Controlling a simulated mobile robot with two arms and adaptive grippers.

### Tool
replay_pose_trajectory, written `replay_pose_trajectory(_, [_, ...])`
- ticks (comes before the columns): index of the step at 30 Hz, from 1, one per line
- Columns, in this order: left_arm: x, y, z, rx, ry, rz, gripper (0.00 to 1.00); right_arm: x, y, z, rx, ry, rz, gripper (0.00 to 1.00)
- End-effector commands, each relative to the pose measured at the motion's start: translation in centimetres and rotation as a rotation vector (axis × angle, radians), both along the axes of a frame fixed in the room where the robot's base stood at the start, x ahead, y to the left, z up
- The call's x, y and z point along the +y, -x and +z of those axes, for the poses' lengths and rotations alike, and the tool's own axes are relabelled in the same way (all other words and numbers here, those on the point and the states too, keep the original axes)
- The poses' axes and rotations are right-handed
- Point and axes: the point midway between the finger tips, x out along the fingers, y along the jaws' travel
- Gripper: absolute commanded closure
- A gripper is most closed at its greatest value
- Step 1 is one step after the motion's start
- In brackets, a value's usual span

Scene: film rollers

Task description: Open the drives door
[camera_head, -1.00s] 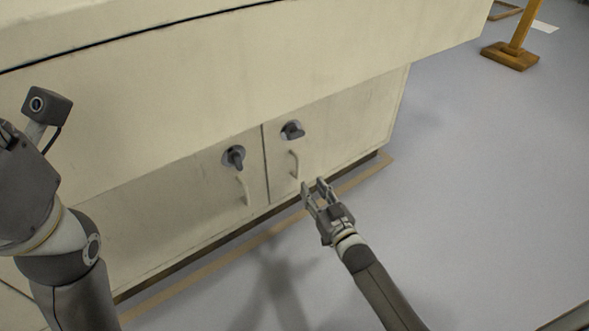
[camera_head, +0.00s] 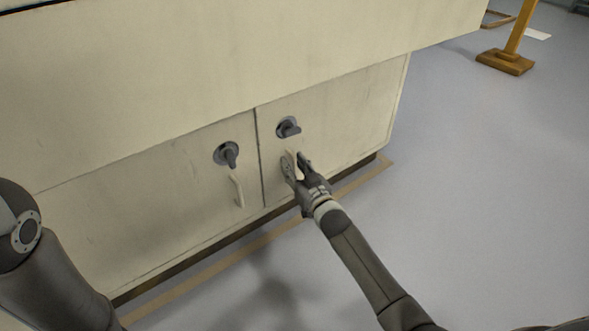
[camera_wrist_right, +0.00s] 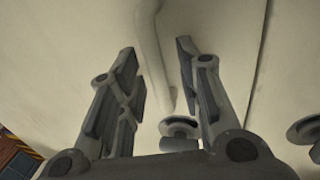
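The cream cabinet has two low doors side by side, a right door (camera_head: 345,110) and a left door (camera_head: 185,180); both look closed. The right door has a dark round latch knob (camera_head: 288,127) above a pale upright bar handle (camera_head: 291,157). My right gripper (camera_head: 295,160) is at this handle with its fingers apart. In the right wrist view the handle (camera_wrist_right: 152,45) runs between the two open fingers, with gaps visible on both sides. The left door has its own knob (camera_head: 227,154) and handle (camera_head: 237,190). My left gripper is outside the view; only its arm shows.
The cabinet's upper body (camera_head: 250,50) overhangs the doors. A tan strip (camera_head: 240,252) runs along the floor at its base. Open grey floor (camera_head: 480,200) lies to the right. A yellow post on a wooden foot (camera_head: 505,62) stands at the far right.

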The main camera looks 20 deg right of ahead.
Motion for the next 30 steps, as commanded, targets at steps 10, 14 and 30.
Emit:
replay_pose_trajectory(10, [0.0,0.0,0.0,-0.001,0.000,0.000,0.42,0.0,0.0,0.0,0.001,0.000,0.000,0.85])
replay_pose_trajectory(14, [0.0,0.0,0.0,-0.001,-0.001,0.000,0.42,0.0,0.0,0.0,0.001,0.000,0.000,1.00])
replay_pose_trajectory(30, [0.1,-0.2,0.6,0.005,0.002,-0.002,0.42,-0.4,1.2,0.1,0.004,0.003,0.019,1.00])
